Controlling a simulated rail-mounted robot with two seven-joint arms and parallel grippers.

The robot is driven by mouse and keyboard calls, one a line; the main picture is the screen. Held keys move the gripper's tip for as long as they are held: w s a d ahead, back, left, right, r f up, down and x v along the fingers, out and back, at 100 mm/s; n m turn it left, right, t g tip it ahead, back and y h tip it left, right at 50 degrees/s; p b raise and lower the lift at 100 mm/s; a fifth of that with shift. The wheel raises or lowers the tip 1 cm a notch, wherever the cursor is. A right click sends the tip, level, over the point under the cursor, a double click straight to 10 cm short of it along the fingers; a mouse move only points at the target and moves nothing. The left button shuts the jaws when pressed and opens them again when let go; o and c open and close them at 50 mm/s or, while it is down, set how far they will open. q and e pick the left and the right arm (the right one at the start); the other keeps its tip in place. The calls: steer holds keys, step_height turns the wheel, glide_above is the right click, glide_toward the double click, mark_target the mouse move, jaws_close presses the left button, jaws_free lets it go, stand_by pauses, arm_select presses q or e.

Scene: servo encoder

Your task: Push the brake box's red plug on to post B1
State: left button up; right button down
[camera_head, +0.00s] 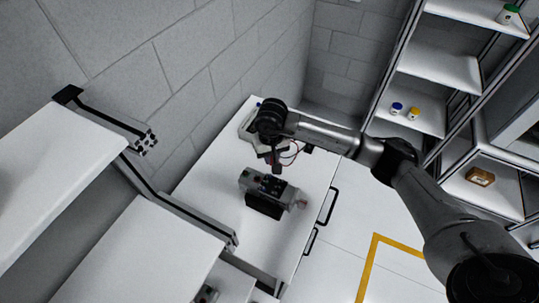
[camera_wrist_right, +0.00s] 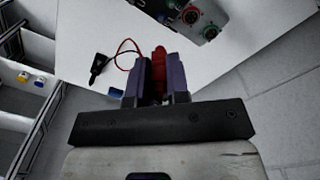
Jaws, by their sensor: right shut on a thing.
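My right gripper (camera_head: 275,166) reaches over the white bench top; its fingers also show in the wrist view (camera_wrist_right: 157,82). It is shut on a red plug (camera_wrist_right: 159,66), which stands up between the two fingers. A thin red lead (camera_wrist_right: 124,42) loops off to the left toward a black connector (camera_wrist_right: 97,65) on the bench. A grey and black unit (camera_head: 265,192) with sockets lies just below the gripper in the head view; its panel with red- and green-ringed sockets (camera_wrist_right: 211,32) is beyond the fingertips, apart from the plug. Post B1's label is unreadable. My left gripper is not in view.
A pale device (camera_head: 246,122) sits at the far end of the bench, partly behind my arm. Bare bench (camera_head: 215,165) lies left of the unit. A grey wall borders the bench, and shelves with small blue and yellow items (camera_head: 413,113) stand at the right.

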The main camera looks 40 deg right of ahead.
steer(key=shift+f+b, duration=0.6)
steer(key=shift+f, duration=0.8)
steer(key=shift+f+b, duration=0.6)
steer(key=shift+f, duration=0.55)
steer(key=shift+f+b, duration=0.95)
steer(key=shift+f, duration=0.05)
steer(key=shift+b, duration=0.3)
steer(key=shift+b, duration=0.3)
steer(key=shift+b, duration=0.3)
